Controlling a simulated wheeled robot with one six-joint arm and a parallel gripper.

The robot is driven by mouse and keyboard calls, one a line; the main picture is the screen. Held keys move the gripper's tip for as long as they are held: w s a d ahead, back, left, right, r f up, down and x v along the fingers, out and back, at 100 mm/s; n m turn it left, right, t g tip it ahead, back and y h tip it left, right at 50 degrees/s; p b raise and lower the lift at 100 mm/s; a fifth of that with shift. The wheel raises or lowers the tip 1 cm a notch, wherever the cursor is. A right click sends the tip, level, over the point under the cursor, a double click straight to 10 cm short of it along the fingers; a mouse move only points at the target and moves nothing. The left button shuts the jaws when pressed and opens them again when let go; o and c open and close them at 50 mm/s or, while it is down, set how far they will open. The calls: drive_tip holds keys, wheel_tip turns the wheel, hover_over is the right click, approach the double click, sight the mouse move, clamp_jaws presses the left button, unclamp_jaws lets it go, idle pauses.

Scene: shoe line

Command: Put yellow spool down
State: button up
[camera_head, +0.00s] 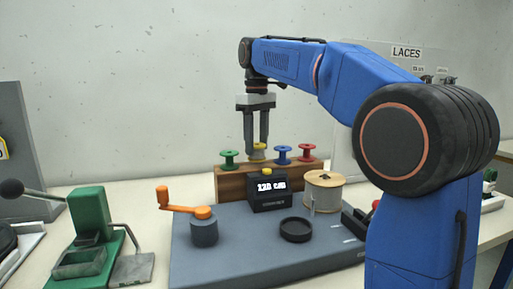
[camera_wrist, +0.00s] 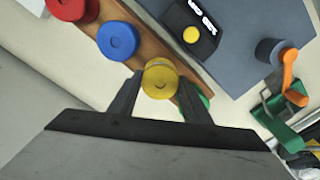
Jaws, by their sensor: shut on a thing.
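The yellow spool (camera_head: 259,150) is at the wooden rack (camera_head: 235,182), between the green spool (camera_head: 229,158) and the blue spool (camera_head: 282,153). In the wrist view the yellow spool (camera_wrist: 160,77) is between my two fingertips. My gripper (camera_head: 257,143) points down from above and is shut on the yellow spool. I cannot tell whether the spool's underside rests on the rack. In the wrist view the blue spool (camera_wrist: 117,40) is to its left and the green spool (camera_wrist: 196,100) is partly hidden behind a finger.
A red spool (camera_head: 306,152) stands at the rack's right end. In front are a display box (camera_head: 269,192), an orange crank (camera_head: 186,207), a black round dish (camera_head: 295,230) and a large cord reel (camera_head: 324,190) on a grey base. A green press (camera_head: 92,220) stands at left.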

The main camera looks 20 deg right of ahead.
sight(257, 144)
drive_tip(key=shift+f, duration=0.75)
drive_tip(key=shift+f, duration=0.1)
drive_tip(key=o, duration=1.3)
wheel_tip(257, 144, up, 12)
drive_tip(key=shift+s, duration=0.1)
